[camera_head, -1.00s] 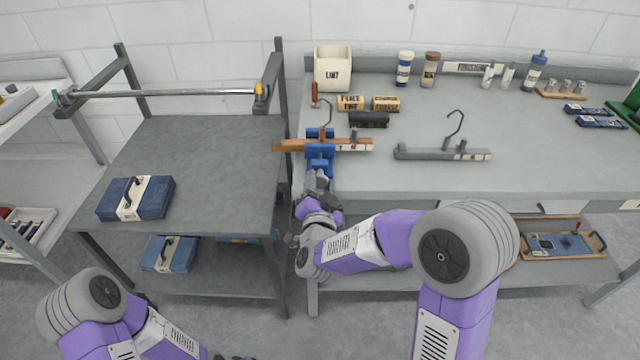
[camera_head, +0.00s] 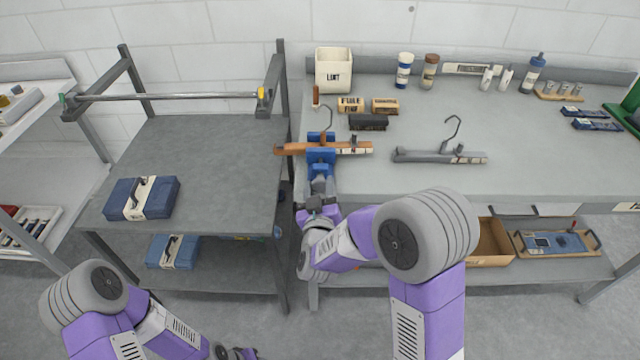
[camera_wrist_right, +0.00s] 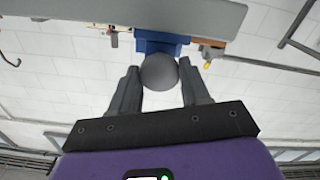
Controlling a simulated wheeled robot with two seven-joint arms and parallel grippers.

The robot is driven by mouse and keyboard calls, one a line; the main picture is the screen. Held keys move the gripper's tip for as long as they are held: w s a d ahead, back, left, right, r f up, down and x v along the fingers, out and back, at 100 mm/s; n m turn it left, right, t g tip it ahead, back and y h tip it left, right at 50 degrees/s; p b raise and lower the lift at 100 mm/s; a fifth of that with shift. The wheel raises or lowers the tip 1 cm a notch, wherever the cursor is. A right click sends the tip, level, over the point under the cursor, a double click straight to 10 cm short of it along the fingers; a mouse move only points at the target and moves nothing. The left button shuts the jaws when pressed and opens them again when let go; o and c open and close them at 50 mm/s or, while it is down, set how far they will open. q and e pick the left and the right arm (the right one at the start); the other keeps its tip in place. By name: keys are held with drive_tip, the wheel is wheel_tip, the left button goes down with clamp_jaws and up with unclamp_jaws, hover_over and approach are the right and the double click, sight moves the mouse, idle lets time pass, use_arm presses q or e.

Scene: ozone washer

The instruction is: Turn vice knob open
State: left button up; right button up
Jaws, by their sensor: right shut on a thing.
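The blue vice (camera_head: 320,158) sits at the front left edge of the workbench, with a brown wooden hanger (camera_head: 350,148) held across its jaws. Its round grey knob (camera_wrist_right: 159,71) faces my right wrist camera. My right gripper (camera_wrist_right: 158,80) has one finger on each side of the knob and is shut on it; in the head view this gripper (camera_head: 318,195) is just in front of the vice. My left gripper (camera_head: 238,353) shows only partly at the bottom edge, low over the floor, and its jaws cannot be made out.
A grey hanger (camera_head: 440,156) lies right of the vice. A LINT bin (camera_head: 333,70), labelled blocks and bottles stand behind. The bench front right of the vice is clear.

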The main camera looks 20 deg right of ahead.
drive_tip(key=n+p, duration=0.2)
drive_tip(key=n, duration=0.2)
drive_tip(key=shift+r+n+p, duration=0.1)
drive_tip(key=shift+n+p, duration=0.2)
drive_tip(key=shift+n, duration=0.1)
drive_tip(key=n+p, duration=0.2)
drive_tip(key=n, duration=0.1)
drive_tip(key=shift+n, duration=0.4)
drive_tip(key=n+p, duration=0.3)
drive_tip(key=n, duration=0.1)
drive_tip(key=shift+a, duration=0.1)
drive_tip(key=n+p, duration=0.2)
drive_tip(key=n, duration=0.2)
drive_tip(key=shift+p, duration=0.4)
drive_tip(key=n+p, duration=0.1)
drive_tip(key=n, duration=0.2)
drive_tip(key=shift+n+p, duration=0.3)
drive_tip(key=shift+p, duration=0.05)
drive_tip(key=shift+f+n+p, duration=0.2)
drive_tip(key=shift+n+p, duration=0.4)
drive_tip(key=shift+n, duration=1.1)
drive_tip(key=o, duration=1)
